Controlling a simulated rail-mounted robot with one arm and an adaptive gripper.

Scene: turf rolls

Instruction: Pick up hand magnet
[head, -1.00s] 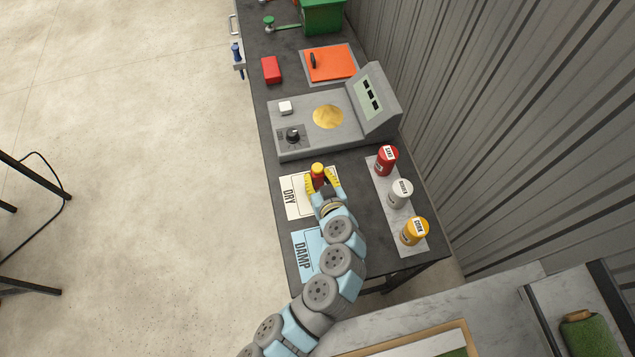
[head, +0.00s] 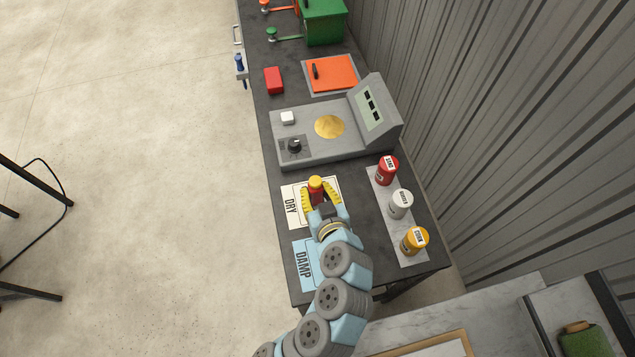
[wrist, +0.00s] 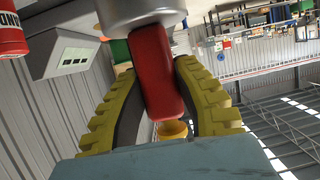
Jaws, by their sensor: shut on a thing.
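The hand magnet (head: 315,183) has a red handle, a yellow cap and, in the wrist view, a wide grey metal disc (wrist: 140,10) at one end. In the head view it is upright with the cap on top, over the white DRY card (head: 291,206). My gripper (head: 318,194) is shut on its red handle (wrist: 156,75), one yellow ribbed finger on each side. The wrist view is upside down. I cannot tell whether the disc is clear of the card, as the fingers hide its base.
A grey instrument (head: 318,155) with a gold disc stands just behind. Red, white and orange canisters (head: 400,203) line a strip at right, near the corrugated wall. A blue DAMP card (head: 303,266) lies in front. A red block (head: 274,80) lies farther back.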

